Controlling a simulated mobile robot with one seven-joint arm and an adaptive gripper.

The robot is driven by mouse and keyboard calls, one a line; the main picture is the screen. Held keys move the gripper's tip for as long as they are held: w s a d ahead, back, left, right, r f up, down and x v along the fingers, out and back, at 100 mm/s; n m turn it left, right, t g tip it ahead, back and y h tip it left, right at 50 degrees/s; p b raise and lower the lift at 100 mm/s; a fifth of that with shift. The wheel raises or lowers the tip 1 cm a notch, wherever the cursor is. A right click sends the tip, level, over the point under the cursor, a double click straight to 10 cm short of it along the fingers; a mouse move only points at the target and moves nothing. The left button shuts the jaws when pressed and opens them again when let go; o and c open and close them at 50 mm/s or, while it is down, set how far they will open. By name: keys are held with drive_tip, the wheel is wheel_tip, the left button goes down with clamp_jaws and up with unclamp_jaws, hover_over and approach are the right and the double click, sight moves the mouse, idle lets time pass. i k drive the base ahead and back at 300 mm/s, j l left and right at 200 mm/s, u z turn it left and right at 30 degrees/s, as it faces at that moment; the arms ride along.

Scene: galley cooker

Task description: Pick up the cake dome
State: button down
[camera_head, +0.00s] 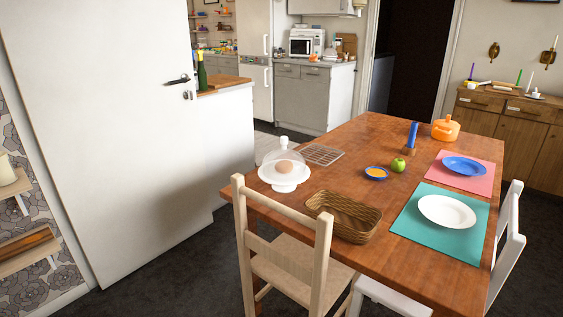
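The cake dome (284,154) is a clear, rounded cover with a small knob on top. It sits on a white footed cake stand (283,184) near the left corner of the wooden table. A round brownish thing (285,166) shows through the dome. The back of a light wooden chair stands just in front of the stand, close to its lower edge in the picture. My gripper is not in view.
A wicker basket (344,215) and a wire rack (322,154) flank the stand on the table (400,262). A wooden chair (290,270) blocks the near side. A white door (110,130) stands at left, with dark floor between.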

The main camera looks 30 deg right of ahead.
sight(283, 164)
drive_tip(key=i+l+u, duration=0.1)
drive_tip(key=l, duration=0.3)
drive_tip(key=i+l, duration=0.2)
drive_tip(key=l, duration=0.2)
drive_tip(key=i+l+u, duration=0.15)
drive_tip(key=l, duration=0.25)
drive_tip(key=l+u, duration=0.1)
drive_tip(key=l, duration=0.35)
drive_tip(key=i, duration=0.05)
